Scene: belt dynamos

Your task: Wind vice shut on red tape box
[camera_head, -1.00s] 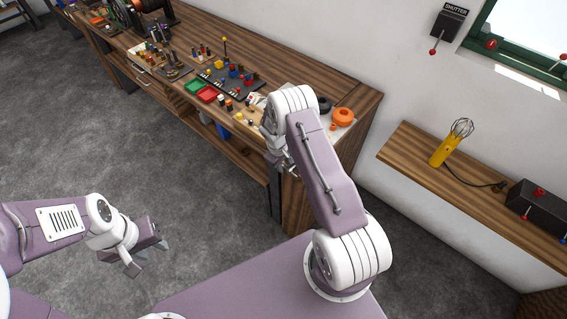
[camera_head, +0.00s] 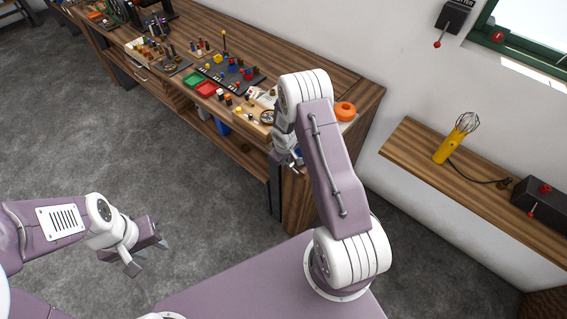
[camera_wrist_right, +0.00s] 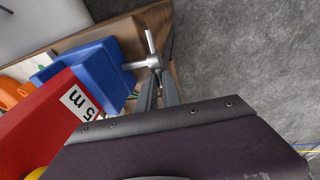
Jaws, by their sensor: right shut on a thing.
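The blue vice (camera_wrist_right: 95,75) is on the bench edge in the right wrist view, with a metal screw and crossbar handle (camera_wrist_right: 153,61) sticking out of it. The red tape box (camera_wrist_right: 45,122), with a white "5 m" label, is against or just beside the vice; I cannot tell whether both jaws touch it. My right gripper (camera_wrist_right: 158,92) is shut on the vice handle. In the head view my right gripper (camera_head: 290,160) is at the bench's near end, and my arm hides most of the vice and box. My left gripper (camera_head: 148,256) is open and empty over the floor.
The wooden bench (camera_head: 330,76) holds red and green trays (camera_head: 207,88), a dark pegboard (camera_head: 240,78) and an orange round thing (camera_head: 345,111). The floor at left is clear.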

